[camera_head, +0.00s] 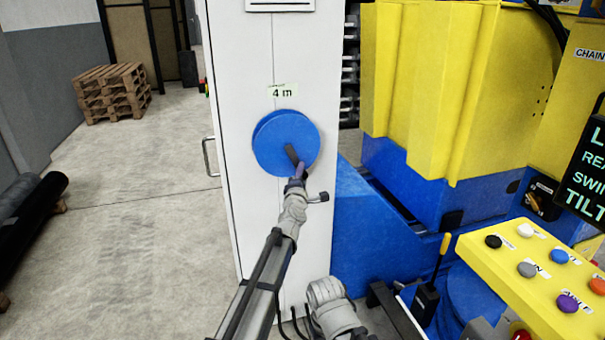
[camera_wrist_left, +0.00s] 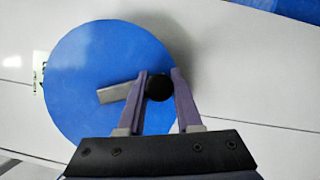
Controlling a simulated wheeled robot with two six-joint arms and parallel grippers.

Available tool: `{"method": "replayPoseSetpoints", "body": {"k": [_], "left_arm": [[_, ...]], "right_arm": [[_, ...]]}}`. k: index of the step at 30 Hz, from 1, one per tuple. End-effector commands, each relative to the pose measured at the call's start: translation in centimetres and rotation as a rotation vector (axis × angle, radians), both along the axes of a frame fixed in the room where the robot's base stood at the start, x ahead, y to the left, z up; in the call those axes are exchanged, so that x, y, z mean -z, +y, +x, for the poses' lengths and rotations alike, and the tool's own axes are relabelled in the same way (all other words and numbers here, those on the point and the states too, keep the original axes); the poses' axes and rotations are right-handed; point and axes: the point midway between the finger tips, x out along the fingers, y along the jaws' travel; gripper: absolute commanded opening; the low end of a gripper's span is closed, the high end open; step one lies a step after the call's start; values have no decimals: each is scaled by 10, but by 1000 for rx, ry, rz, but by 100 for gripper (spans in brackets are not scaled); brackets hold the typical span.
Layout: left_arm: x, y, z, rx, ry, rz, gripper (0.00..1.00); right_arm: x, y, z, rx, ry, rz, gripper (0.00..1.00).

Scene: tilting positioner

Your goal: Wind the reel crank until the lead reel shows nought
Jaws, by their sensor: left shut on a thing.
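The lead reel is a round blue disc (camera_head: 268,141) on the front of a white cabinet; it also fills much of the left wrist view (camera_wrist_left: 85,75). A small sign (camera_head: 283,90) above it reads "4 m". My left gripper (camera_head: 300,171) is at the lower right part of the disc. In the left wrist view its purple fingers (camera_wrist_left: 160,88) are shut on the black knob of the reel crank (camera_wrist_left: 158,87), one finger on each side. The grey crank arm (camera_wrist_left: 116,93) points from the knob to the left. My right gripper is not in view.
The white cabinet (camera_head: 235,60) has a handle at its left edge. A yellow and blue machine (camera_head: 430,90) stands to the right. A yellow button panel (camera_head: 520,270) is at the lower right. Pallets (camera_head: 110,92) stand far back left; the floor between is clear.

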Motion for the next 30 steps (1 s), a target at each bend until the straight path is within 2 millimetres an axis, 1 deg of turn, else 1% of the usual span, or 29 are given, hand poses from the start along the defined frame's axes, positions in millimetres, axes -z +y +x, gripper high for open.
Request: {"method": "replayPoseSetpoints", "body": {"k": [1, 2, 9, 10, 20, 23, 26, 30], "left_arm": [[0, 0, 0, 1, 1, -2, 0], [0, 0, 0, 1, 1, -3, 35], [0, 0, 0, 1, 0, -3, 62], [0, 0, 0, 0, 0, -2, 64], [0, 0, -3, 0, 0, -3, 64], [1, 1, -11, 0, 0, -3, 64], [2, 2, -23, 0, 0, -4, 64], [4, 5, -46, 0, 0, -2, 64]], "right_arm": [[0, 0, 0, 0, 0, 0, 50], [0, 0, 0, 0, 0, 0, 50], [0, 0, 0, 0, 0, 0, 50], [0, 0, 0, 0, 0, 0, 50], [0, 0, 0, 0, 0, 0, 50], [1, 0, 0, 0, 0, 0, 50], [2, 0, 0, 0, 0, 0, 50], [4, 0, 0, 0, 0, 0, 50]]}}
